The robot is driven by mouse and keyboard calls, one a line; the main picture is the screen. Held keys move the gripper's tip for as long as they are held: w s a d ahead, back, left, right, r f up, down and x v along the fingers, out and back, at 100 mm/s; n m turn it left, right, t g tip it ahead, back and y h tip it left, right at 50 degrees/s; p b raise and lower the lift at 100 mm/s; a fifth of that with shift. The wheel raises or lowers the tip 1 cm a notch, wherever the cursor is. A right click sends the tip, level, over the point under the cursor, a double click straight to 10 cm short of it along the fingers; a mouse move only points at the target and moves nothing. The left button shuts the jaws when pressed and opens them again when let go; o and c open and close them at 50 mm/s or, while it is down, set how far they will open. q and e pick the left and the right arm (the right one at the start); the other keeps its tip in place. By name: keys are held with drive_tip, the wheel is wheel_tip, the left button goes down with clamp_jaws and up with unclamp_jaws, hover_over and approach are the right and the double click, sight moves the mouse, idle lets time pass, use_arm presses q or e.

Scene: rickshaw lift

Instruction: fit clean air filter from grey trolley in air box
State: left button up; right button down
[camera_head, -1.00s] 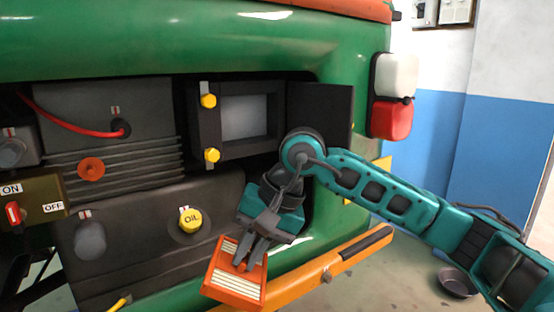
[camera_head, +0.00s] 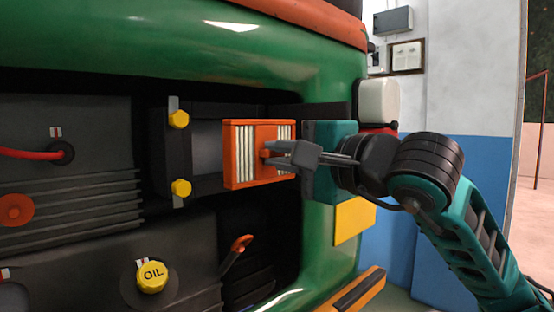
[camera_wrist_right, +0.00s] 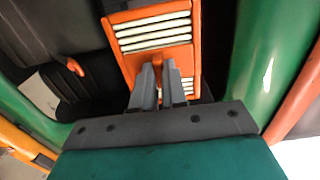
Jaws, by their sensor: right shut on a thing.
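The air filter (camera_head: 245,172), an orange frame with clean white pleats, is held upright in front of the air box. My right gripper (camera_head: 272,153) is shut on the filter's small orange grip; the right wrist view also shows the fingers (camera_wrist_right: 160,85) closed on it below the filter's pleats (camera_wrist_right: 153,33). The air box (camera_head: 178,150) is a dark housing with two yellow knobs on its left side. Its opening (camera_head: 207,150) shows just left of the filter, which hides part of it. Whether the filter touches the box I cannot tell. My left gripper is not in view.
A yellow oil cap (camera_head: 152,275) and an orange-handled part (camera_head: 241,243) sit below the box. The green body (camera_head: 320,235) edges the bay at the right. An orange bar (camera_head: 358,290) juts out low at the right. The grey trolley is not in view.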

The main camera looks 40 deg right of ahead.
drive_tip(key=w+p, duration=0.2)
drive_tip(key=p, duration=0.1)
drive_tip(key=w+p, duration=0.1)
drive_tip(key=shift+w+a+r+p, duration=0.1)
drive_tip(key=shift+w+r+p, duration=0.1)
drive_tip(key=shift+r+p, duration=0.15)
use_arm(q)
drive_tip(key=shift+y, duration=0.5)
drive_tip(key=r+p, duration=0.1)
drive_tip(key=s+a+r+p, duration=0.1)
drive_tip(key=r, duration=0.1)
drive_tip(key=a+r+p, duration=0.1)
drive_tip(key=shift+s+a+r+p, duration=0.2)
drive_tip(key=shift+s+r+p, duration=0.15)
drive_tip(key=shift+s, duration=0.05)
use_arm(e)
drive_tip(key=w, duration=0.8)
drive_tip(key=shift+a+f, duration=0.35)
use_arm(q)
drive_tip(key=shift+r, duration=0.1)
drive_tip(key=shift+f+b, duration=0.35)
use_arm(e)
drive_tip(key=shift+s, duration=0.15)
use_arm(q)
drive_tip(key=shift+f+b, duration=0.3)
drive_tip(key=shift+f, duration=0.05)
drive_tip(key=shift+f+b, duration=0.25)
drive_tip(key=shift+b, duration=0.05)
use_arm(e)
drive_tip(key=shift+w, duration=0.3)
